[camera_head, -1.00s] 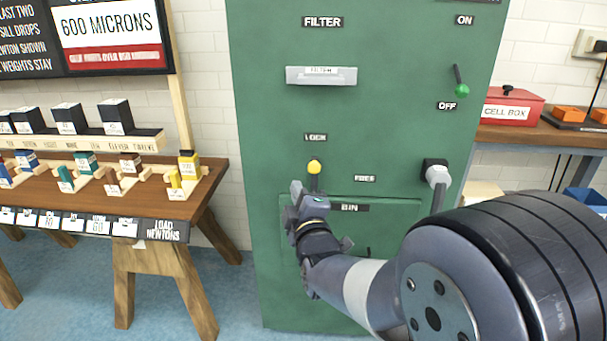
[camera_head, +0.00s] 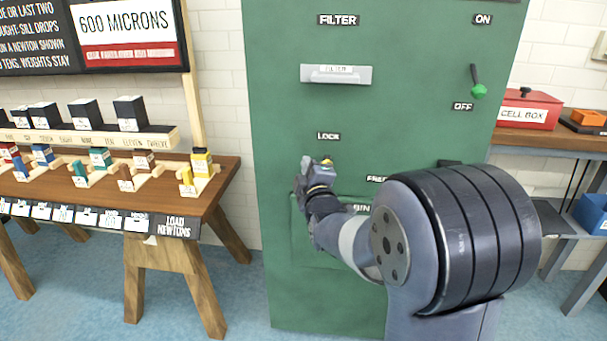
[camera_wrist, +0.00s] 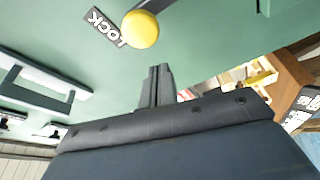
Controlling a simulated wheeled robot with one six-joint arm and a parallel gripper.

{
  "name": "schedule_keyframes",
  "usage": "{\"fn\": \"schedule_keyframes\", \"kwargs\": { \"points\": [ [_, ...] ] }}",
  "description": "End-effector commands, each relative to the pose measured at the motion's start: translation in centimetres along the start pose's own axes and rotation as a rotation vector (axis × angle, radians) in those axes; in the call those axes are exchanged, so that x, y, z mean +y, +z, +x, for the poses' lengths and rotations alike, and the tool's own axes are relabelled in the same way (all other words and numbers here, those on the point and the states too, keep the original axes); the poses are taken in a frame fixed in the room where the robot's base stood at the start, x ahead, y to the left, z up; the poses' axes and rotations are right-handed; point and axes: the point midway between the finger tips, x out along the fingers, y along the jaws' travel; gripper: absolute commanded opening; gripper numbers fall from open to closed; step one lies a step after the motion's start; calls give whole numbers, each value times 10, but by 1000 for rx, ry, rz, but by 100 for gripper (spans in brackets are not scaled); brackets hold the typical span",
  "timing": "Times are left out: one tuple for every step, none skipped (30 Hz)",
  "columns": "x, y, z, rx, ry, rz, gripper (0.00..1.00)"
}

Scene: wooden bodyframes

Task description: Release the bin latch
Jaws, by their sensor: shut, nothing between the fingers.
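The bin latch is a yellow ball knob (camera_head: 327,161) under the LOCK label (camera_head: 328,136) on the green cabinet. In the head view my gripper (camera_head: 308,163) is in front of it and to its left, hiding its lower part. In the wrist view the yellow knob (camera_wrist: 141,29) lies beyond my shut, empty fingertips (camera_wrist: 158,70), slightly left, with a gap in the picture between them. Whether they touch the latch stem I cannot tell. The bin front (camera_head: 300,250) below appears closed, and my arm covers much of it.
A filter handle (camera_head: 336,74) and a green-tipped switch (camera_head: 478,90) are higher on the cabinet. A wooden table (camera_head: 215,190) with small coloured weights stands left. A red cell box (camera_head: 527,109) is on the right bench. Floor shows between table and cabinet.

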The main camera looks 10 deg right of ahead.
Motion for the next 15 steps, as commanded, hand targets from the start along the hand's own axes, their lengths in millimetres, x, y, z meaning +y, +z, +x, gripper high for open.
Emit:
{"fn": "schedule_keyframes", "kwargs": {
  "points": [
    [0,8,-3,-3,2,0,0],
    [0,11,-4,-2,2,-1,0],
    [0,14,-5,-2,3,0,0],
    [0,16,-6,-1,3,0,0],
    [1,17,-7,0,3,0,0],
    [1,19,-7,0,3,0,0],
    [1,20,-8,0,3,0,0],
    [1,21,-8,0,3,1,0],
    [1,22,-8,1,3,1,0],
    [1,22,-9,1,3,1,0],
    [1,22,-9,1,2,1,0],
    [1,22,-9,1,2,1,0],
    [1,22,-9,1,2,1,0],
    [1,22,-9,1,2,1,0],
    [1,22,-9,1,2,1,0]
  ]
}}
